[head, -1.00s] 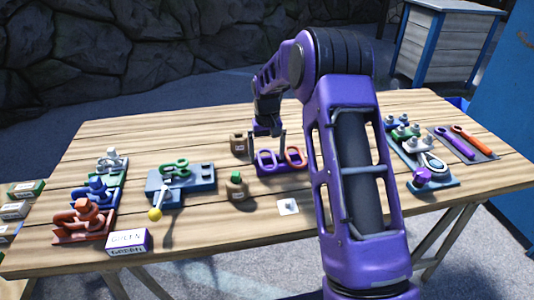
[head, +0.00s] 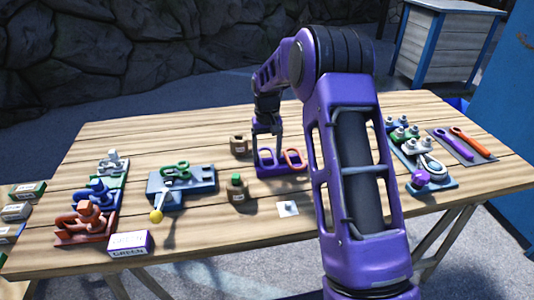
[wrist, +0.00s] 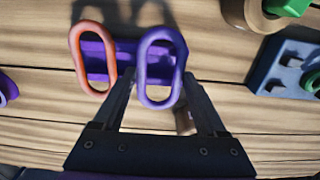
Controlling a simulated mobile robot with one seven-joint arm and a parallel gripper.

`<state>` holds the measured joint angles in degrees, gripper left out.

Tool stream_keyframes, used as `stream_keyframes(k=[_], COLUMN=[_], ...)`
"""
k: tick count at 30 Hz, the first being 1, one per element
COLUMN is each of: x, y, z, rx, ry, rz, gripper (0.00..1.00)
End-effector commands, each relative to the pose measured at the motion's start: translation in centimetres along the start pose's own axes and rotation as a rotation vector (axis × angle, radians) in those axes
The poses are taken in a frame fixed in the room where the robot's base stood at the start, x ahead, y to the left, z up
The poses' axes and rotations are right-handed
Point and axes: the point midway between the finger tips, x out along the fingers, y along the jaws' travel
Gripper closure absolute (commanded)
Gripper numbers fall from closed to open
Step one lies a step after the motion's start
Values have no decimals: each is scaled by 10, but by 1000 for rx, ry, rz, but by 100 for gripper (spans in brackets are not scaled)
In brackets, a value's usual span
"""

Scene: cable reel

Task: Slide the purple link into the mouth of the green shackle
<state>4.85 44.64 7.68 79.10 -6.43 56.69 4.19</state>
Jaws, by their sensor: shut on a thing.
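The purple link (head: 265,160) is an upright oval ring at its purple holder (head: 283,172), beside an orange link (head: 294,159). My gripper (head: 266,148) is shut on the purple link. In the wrist view the fingers (wrist: 160,88) sit on either side of the purple link (wrist: 148,72), with the orange link (wrist: 74,48) to its left. I cannot tell whether the purple link still touches the holder. The green shackle (head: 174,169) lies on a blue-grey block (head: 200,184) left of the holder. Its mouth is too small to make out.
A yellow ball (head: 156,216) is at the block's front.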

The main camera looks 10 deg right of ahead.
Motion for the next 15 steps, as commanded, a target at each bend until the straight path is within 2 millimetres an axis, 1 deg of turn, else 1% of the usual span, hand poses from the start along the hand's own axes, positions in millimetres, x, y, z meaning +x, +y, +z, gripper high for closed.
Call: stream_keyframes(k=[1, 15], x=[-11, -52], y=[0, 0], z=[-1, -1], rx=[0, -1], ry=[3, 4], rz=[0, 1], gripper=[100, 100])
